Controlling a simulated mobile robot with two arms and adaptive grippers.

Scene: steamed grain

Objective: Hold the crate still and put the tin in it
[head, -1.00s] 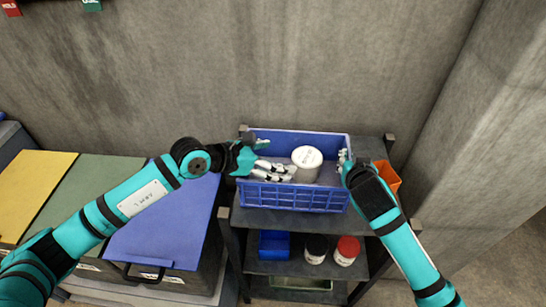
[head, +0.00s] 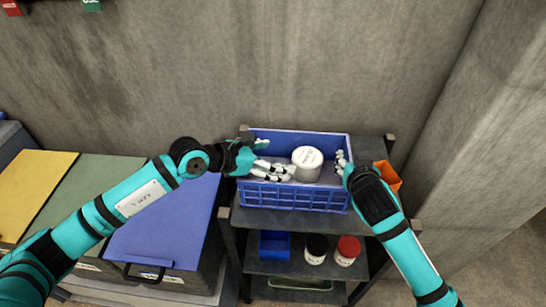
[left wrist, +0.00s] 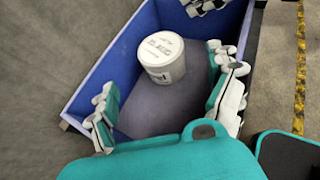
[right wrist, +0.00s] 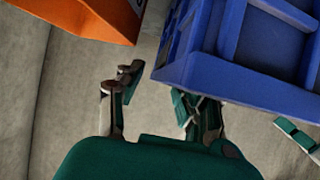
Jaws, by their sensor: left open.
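The blue crate (head: 295,198) stands on the top shelf of a dark rack. The white tin (head: 307,162) is upright inside it, right of its middle; it also shows in the left wrist view (left wrist: 162,58). My left gripper (head: 267,157) reaches in over the crate's left side with its fingers spread wide. In the left wrist view my left gripper (left wrist: 167,95) is empty, and the tin stands clear beyond its fingertips. My right gripper (head: 343,162) is at the crate's right wall. In the right wrist view my right gripper (right wrist: 157,92) has its fingers apart with bare grey surface between them, beside the crate's corner (right wrist: 225,60).
An orange bin (head: 386,176) stands right of the crate. The lower shelf holds a small blue bin (head: 273,244), a black-lidded jar (head: 317,248) and a red-lidded jar (head: 347,250). Boxes with coloured lids (head: 160,225) are at the left. A concrete wall (head: 270,60) closes the back.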

